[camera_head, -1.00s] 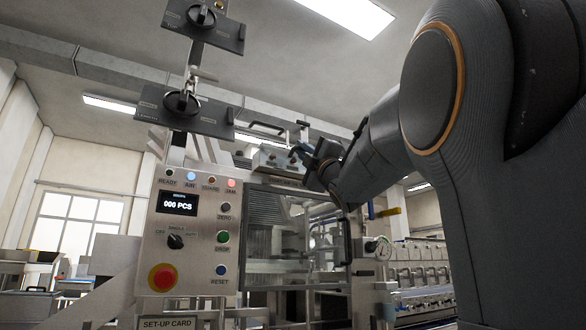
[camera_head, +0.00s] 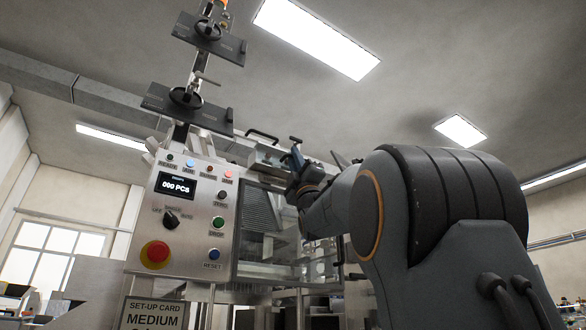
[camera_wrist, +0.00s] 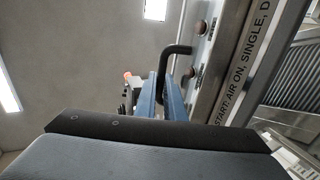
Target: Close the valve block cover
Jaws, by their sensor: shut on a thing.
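The valve block (camera_head: 266,158) is a grey metal box on top of the machine, right of the control panel, with small reddish knobs on its face. In the wrist view a black bent handle (camera_wrist: 178,49) reaches out beside the knobbed face. My gripper (camera_wrist: 160,97) has two blue fingers and is shut on this handle, which runs down between them. In the head view my gripper (camera_head: 297,158) is at the right end of the valve block. The cover panel itself and its angle cannot be made out clearly.
The control panel (camera_head: 185,215) with screen, buttons and a red stop knob (camera_head: 156,253) stands left. A clear guarded window (camera_head: 265,235) lies below the valve block. Open air lies above my arm.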

